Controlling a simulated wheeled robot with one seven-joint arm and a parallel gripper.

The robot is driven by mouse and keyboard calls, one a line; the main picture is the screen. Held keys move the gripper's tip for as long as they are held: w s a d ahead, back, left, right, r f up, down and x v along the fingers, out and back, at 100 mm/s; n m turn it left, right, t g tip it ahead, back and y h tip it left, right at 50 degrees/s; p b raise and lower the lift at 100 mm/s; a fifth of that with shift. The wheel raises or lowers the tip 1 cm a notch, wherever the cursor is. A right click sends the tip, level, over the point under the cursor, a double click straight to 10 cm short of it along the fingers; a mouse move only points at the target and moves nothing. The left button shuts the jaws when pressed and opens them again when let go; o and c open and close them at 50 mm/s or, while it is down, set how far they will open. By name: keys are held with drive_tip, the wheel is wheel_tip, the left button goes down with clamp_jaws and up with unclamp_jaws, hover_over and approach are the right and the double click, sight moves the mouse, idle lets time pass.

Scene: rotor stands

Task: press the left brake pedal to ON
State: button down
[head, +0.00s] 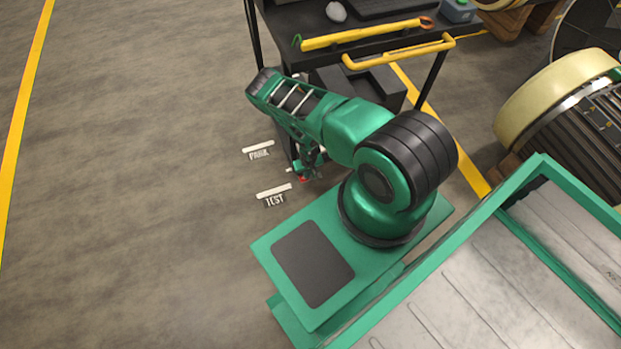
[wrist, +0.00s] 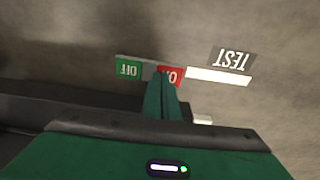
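The brake pedal (wrist: 148,72) shows in the wrist view as a short bar with a green OFF end (wrist: 128,69) and a red ON end (wrist: 171,70). My gripper (wrist: 161,80) is shut and empty, its green fingers together. Its tip overlaps the lower left part of the red ON end in that view; I cannot tell whether it touches. In the head view my gripper (head: 306,170) points down low beside the cart, and a bit of red (head: 305,179) shows at its tip. The rest of the pedal is hidden there by my arm, and its tilt is unclear.
White floor bars mark PARK (head: 259,152) and TEST (head: 274,195). Cream-coloured rotor drums (head: 550,95) stand at the right. The floor at the left is clear.

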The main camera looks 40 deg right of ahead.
drive_tip(key=shift+f, duration=0.2)
drive_tip(key=shift+r, duration=2.45)
drive_tip(key=shift+d+r, duration=0.15)
drive_tip(key=shift+r, duration=1)
drive_tip(key=shift+w, duration=0.1)
